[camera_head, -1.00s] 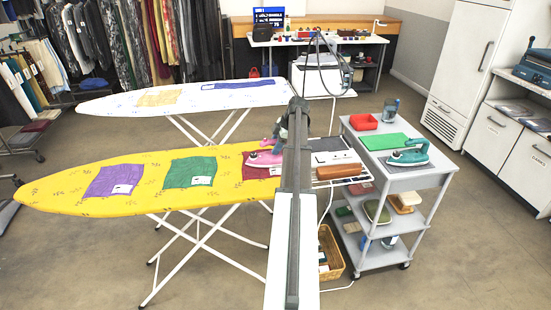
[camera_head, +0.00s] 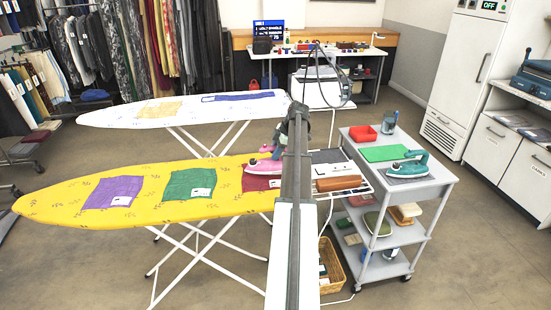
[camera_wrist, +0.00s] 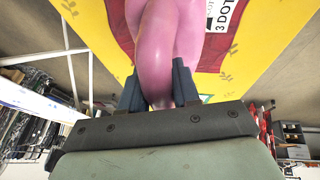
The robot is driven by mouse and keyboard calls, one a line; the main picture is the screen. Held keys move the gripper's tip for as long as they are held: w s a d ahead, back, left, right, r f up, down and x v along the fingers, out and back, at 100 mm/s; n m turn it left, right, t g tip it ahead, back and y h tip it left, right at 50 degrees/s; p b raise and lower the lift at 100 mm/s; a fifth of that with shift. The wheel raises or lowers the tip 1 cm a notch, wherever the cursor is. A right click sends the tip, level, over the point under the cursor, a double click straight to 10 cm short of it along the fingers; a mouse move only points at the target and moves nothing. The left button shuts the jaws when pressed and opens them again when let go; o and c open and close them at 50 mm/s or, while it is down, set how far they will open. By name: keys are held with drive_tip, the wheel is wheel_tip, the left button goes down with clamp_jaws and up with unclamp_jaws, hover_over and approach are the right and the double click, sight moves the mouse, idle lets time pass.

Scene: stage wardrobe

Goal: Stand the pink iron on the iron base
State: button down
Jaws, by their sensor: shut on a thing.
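The pink iron (camera_head: 262,165) is over the dark red cloth at the right end of the yellow ironing board (camera_head: 45,202). In the wrist view its pink handle (camera_wrist: 152,40) runs between the fingers of my gripper (camera_wrist: 157,88), which is shut on it. In the head view my arm hides most of the gripper and part of the iron. I cannot tell for sure which thing is the iron base. A dark flat pad (camera_head: 327,156) and a brown block (camera_head: 338,183) lie on a white wire rack right of the board.
Purple (camera_head: 112,192) and green (camera_head: 190,184) cloths lie on the yellow board. A white board (camera_head: 130,117) stands behind. A basket (camera_head: 330,268) is below the rack.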

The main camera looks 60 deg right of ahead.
wheel_tip(320, 180, up, 6)
drive_tip(key=shift+r, duration=0.2)
drive_tip(key=shift+s+d+r, duration=0.2)
drive_tip(key=shift+s+r, duration=0.05)
drive_tip(key=shift+s+d, duration=3.35)
drive_tip(key=shift+d, duration=2.95)
drive_tip(key=shift+s+d, duration=3.35)
drive_tip(key=shift+d, duration=2.95)
drive_tip(key=shift+f, duration=4.3)
drive_tip(key=shift+f, duration=0.1)
